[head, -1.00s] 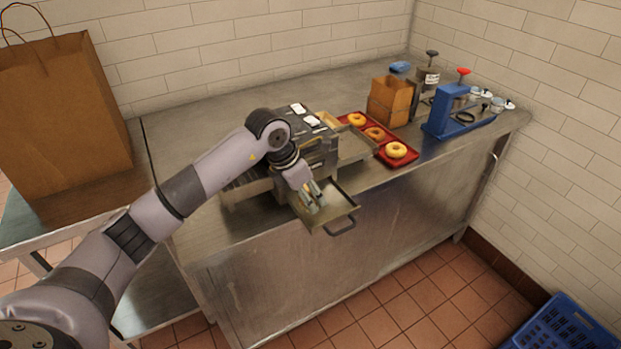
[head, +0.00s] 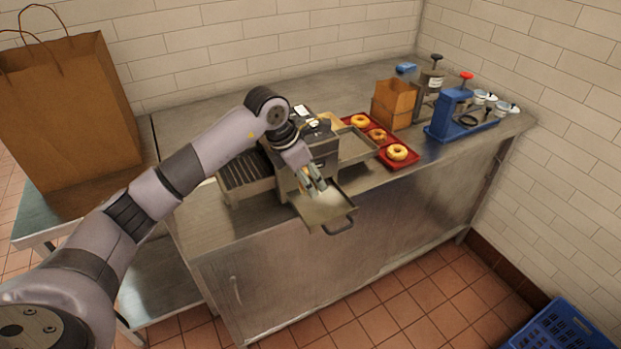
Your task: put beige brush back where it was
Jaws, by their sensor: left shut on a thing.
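My left gripper (head: 317,188) is over the open drawer tray (head: 322,214) that juts out from the front of the grey machine on the counter. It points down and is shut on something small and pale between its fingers. The fingers hide most of that thing, so I cannot tell its full shape or whether it touches the tray; it may be the beige brush. No other brush shows clearly. My right gripper is not in view.
A red tray (head: 384,149) with bagels (head: 397,152) lies right of the machine. Behind it stand a brown box (head: 393,103) and a blue press (head: 445,113). A large paper bag (head: 70,115) stands at left. A blue crate (head: 560,330) is on the floor.

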